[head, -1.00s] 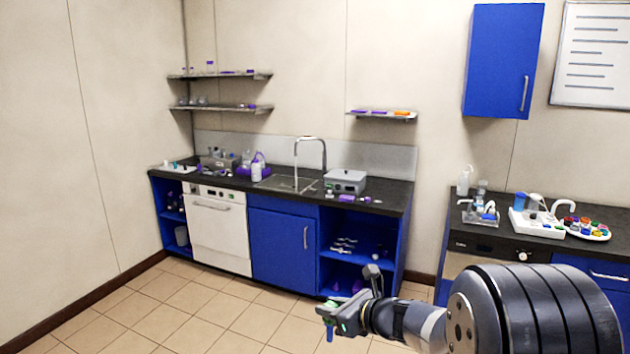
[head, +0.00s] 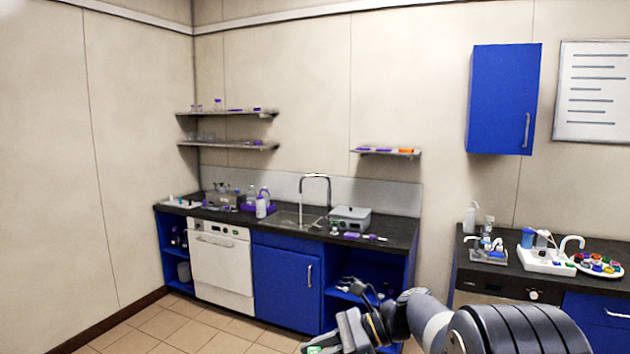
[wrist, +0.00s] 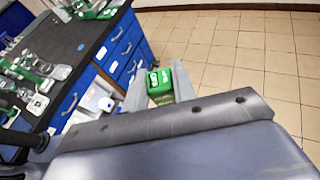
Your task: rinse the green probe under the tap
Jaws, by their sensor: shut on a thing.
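My gripper (head: 332,342) is low in the head view, partly cut off by the bottom edge, with a bit of green at its tip. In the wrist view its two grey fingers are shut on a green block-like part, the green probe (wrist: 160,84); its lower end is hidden. The tap (head: 316,178) is a tall chrome arch over the sink (head: 290,219) in the dark counter at the far wall. The gripper is well in front of the tap, apart from it. I cannot tell whether water runs.
A grey box (head: 350,217) stands right of the sink, a white bottle (head: 261,207) left of it. A white dishwasher (head: 222,262) and blue cupboard (head: 287,287) are below. A second counter (head: 520,262) with devices is at right. Floor (head: 160,325) is open at left.

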